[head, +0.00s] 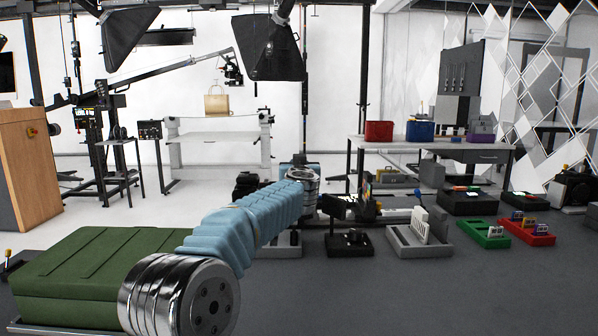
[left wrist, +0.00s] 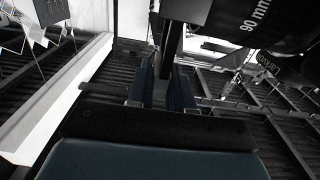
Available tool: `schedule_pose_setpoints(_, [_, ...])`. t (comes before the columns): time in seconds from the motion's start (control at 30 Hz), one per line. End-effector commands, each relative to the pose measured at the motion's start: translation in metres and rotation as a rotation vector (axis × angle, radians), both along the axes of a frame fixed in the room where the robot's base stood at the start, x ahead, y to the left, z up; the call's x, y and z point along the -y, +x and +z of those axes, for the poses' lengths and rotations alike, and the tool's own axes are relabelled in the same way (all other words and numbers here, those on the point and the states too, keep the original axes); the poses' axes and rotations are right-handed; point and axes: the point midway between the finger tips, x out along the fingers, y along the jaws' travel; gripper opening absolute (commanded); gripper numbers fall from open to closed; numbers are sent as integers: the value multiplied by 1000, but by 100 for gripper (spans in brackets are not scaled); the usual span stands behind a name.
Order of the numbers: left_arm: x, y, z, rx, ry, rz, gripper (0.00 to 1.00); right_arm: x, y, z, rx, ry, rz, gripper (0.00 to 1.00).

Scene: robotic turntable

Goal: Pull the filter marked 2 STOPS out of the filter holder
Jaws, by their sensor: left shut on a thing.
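My left gripper (left wrist: 168,88) shows in the left wrist view, with its two dark blue fingers shut on a thin dark upright piece (left wrist: 170,48), apparently a filter. No marking is readable on its visible edge. A black cylinder marked "90 mm" (left wrist: 258,24), apparently a lens, is close by at the upper right. In the head view my left arm reaches to the middle workbench, and the dark hand (head: 337,207) is beside small dark equipment (head: 369,207). The filter holder and the 2 STOPS mark cannot be made out. My right gripper is in neither view.
A green case (head: 95,262) stands at the left front. A black stand (head: 349,243), a grey tray with white plates (head: 420,238), a green tray (head: 483,234) and a red tray (head: 527,232) are to the right. The dark front surface at the right is clear.

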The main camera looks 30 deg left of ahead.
Motion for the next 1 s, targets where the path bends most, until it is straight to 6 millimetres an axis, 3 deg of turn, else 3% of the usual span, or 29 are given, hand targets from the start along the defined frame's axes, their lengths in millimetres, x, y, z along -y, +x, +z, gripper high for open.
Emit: schedule_pose_setpoints(1.0, [0, 0, 45, 1, -1, 0, 0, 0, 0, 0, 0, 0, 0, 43])
